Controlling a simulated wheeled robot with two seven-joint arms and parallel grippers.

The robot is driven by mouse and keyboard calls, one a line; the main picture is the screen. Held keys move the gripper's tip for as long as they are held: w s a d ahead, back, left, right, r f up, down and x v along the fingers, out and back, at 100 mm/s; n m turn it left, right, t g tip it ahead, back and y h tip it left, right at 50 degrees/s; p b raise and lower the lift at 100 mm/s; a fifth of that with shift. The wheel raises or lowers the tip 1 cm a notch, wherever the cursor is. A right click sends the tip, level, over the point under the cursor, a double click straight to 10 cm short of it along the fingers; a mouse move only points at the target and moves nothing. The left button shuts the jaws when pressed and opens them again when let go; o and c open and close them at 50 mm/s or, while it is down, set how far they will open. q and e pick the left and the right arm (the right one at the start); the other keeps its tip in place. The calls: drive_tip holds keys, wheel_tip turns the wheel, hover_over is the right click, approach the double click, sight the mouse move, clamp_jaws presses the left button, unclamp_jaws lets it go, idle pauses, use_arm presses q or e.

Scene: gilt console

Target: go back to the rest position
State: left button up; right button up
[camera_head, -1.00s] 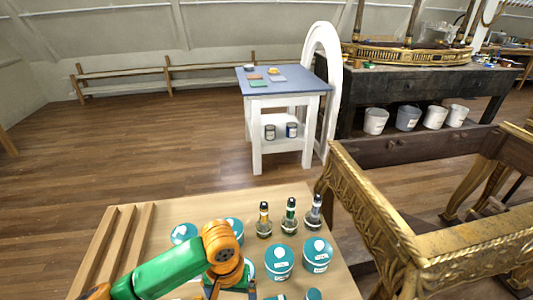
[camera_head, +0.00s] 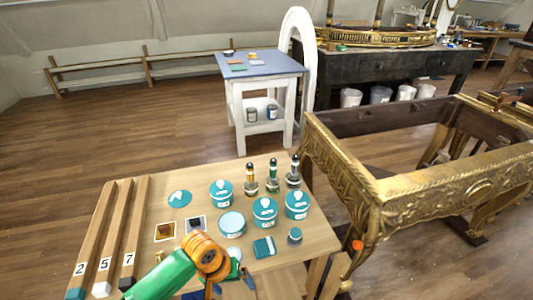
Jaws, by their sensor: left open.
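My left gripper (camera_head: 232,284) is at the bottom of the head view, over the near part of the wooden worktable (camera_head: 160,212). Its green and orange arm comes in from the lower left. The jaws are open, and I see nothing held between them; the fingertips are partly cut off by the frame. Behind it stand several teal-lidded tins, one of them a tin (camera_head: 265,210) at the middle. A small teal box (camera_head: 264,247) and a small teal-capped jar (camera_head: 295,236) are to its right. My right gripper is not in view.
Wooden rails (camera_head: 105,240) numbered 2, 5 and 7 lie at the table's left. Several dark-topped bottles (camera_head: 272,178) stand at its back. A carved gilt console frame (camera_head: 440,185) stands close on the right. A blue-topped white table (camera_head: 260,64) is behind, with open floor to its left.

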use_arm(q)
drive_tip(key=s+a+f+t, duration=0.1)
drive_tip(key=s+a+f, duration=0.25)
drive_tip(key=f, duration=0.55)
drive_tip(key=s+a+f, duration=0.3)
drive_tip(key=s+f, duration=0.1)
drive_tip(key=f, duration=0.5)
drive_tip(key=s+a+f+m+y, duration=0.1)
drive_tip(key=s+f, duration=0.3)
drive_tip(key=s, duration=0.7)
drive_tip(key=s+a+f+m+g+y, duration=0.1)
drive_tip(key=s+a+f+m, duration=0.1)
drive_tip(key=s, duration=0.9)
drive_tip(key=shift+a+f, duration=0.6)
drive_tip(key=shift+f, duration=0.35)
